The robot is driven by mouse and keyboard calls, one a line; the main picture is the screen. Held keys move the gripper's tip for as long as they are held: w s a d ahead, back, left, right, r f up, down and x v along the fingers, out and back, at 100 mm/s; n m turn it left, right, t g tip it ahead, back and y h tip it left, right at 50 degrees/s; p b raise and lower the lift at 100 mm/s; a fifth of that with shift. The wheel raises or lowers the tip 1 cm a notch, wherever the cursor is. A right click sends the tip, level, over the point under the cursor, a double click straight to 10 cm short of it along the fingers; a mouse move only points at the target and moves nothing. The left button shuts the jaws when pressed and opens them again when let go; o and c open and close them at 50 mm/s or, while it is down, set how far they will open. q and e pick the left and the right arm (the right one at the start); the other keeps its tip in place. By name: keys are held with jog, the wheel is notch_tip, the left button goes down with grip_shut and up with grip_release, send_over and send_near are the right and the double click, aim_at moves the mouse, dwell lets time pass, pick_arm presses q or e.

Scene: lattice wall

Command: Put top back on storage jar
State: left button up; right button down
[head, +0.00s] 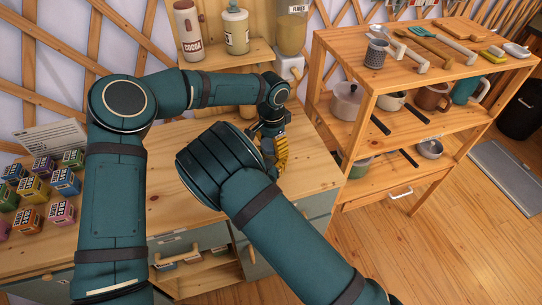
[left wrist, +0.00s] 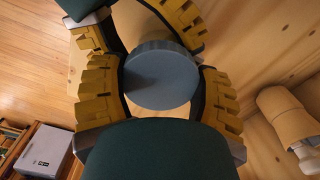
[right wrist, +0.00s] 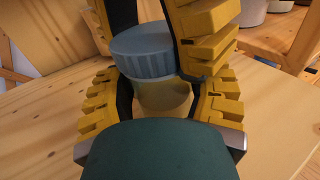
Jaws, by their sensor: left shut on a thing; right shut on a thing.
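The blue-grey ribbed lid (right wrist: 142,52) is at the mouth of the pale yellowish jar (right wrist: 165,98) in the right wrist view. It looks slightly off to the left; I cannot tell whether it is seated. My left gripper (left wrist: 160,90) is shut on the lid, whose round top (left wrist: 160,76) fills the space between its yellow fingers. My right gripper (right wrist: 158,105) is shut around the jar body, which stands upright. In the head view, yellow fingers (head: 281,153) show over the counter's right end, but my right forearm and hand hide the jar and lid.
The wooden counter (head: 175,205) has several coloured boxes (head: 62,181) and a card at left. A shelf unit (head: 345,55) with pots and utensils stands close at right.

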pick_arm(q)
jog(key=o, duration=1.3)
jog(key=shift+o, duration=0.2)
jog(key=shift+r, duration=0.1)
notch_tip(320, 180, up, 12)
pick_arm(e)
jog(key=shift+c, duration=0.3)
grip_release()
jog(key=v, duration=0.7)
jog(key=shift+s, duration=0.3)
